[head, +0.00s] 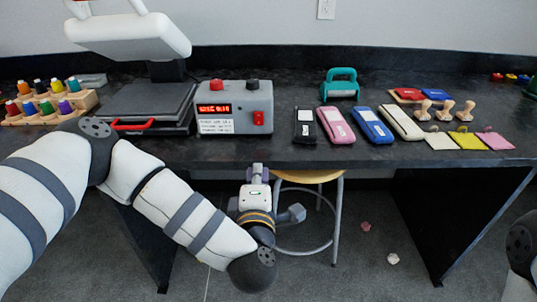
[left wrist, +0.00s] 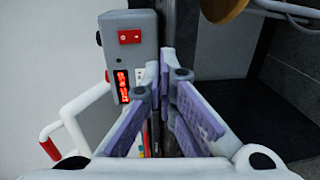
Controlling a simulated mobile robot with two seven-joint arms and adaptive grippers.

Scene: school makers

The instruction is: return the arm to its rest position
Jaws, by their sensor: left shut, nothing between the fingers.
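My left arm comes in from the left and bends in front of the dark workbench (head: 330,155). Its gripper (head: 257,170) is below the bench's front edge, in front of the wooden stool. In the left wrist view the two purple-grey fingers (left wrist: 167,65) are close together with nothing between them. The grey power box (head: 233,106) with a red display stands on the bench above the gripper; it also shows in the left wrist view (left wrist: 130,42). Part of my right arm shows at the right edge, but its gripper is out of the picture.
A stool (head: 309,176) stands close behind the left gripper. A heat press (head: 150,105) is on the bench at left. Pink (head: 335,125) and blue (head: 371,125) cases and stamps lie at right. Two crumpled scraps (head: 393,258) lie on the floor.

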